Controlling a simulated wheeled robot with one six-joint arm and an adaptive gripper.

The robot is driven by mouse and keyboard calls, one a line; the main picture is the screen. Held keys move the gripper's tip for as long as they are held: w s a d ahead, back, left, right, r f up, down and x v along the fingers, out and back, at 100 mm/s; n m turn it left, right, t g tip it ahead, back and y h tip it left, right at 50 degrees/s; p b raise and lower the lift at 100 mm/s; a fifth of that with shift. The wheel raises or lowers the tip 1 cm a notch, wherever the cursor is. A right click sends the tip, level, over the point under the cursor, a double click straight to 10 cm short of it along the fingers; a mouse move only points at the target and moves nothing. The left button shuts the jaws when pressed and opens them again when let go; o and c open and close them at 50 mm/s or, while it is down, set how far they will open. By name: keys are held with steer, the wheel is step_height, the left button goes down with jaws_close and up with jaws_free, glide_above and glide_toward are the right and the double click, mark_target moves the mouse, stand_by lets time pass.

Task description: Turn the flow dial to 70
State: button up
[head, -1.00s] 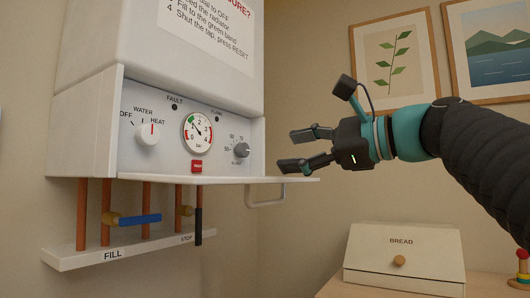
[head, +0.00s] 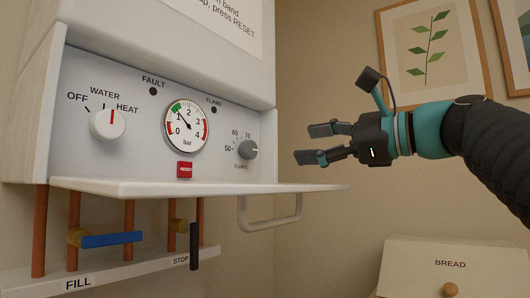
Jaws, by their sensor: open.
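The flow dial (head: 248,150) is a small grey knob at the right end of the boiler's white control panel (head: 222,120). The marks 50, 60 and 70 run around its left and upper side. Its light pointer line seems to point right, past the 70 mark. My gripper (head: 316,144) is to the right of the dial, apart from it, with its fingers pointing left towards the panel. The fingers are open with nothing between them.
A drop-down flap (head: 200,187) with a handle (head: 270,212) juts out below the panel. The water knob (head: 108,123), pressure gauge (head: 186,126) and red reset button (head: 184,169) are left of the dial. Pipes and a blue lever (head: 112,240) hang below. A bread box (head: 440,275) stands lower right.

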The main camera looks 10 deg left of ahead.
mark_target(253, 150)
steer(key=p+x, duration=0.1)
steer(key=x, duration=1.2)
steer(key=c, duration=1.1)
